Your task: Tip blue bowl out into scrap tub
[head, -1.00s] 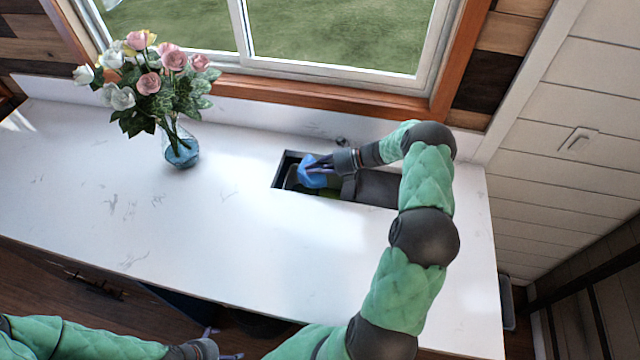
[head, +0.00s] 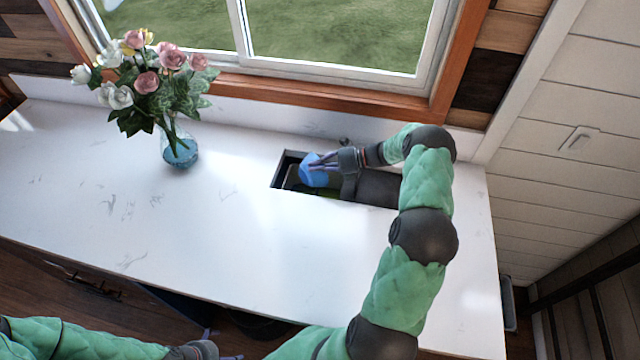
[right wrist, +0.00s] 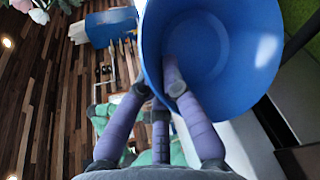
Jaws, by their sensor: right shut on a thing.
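The blue bowl (head: 314,171) is tilted on its side over the dark recess in the white counter. My right gripper (head: 326,164) is shut on its rim. In the right wrist view the bowl (right wrist: 225,50) shows its inside, which looks empty, and the fingers (right wrist: 172,85) of my right gripper grip its wall. Something green, perhaps contents or the tub's inside, shows below the bowl in the recess. I cannot clearly make out the scrap tub itself. My left gripper (head: 226,357) is at the bottom edge, partly cut off, so its opening is unclear.
A glass vase (head: 181,150) of pink and white roses stands on the white counter (head: 240,235), left of the recess. A window is behind the counter.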

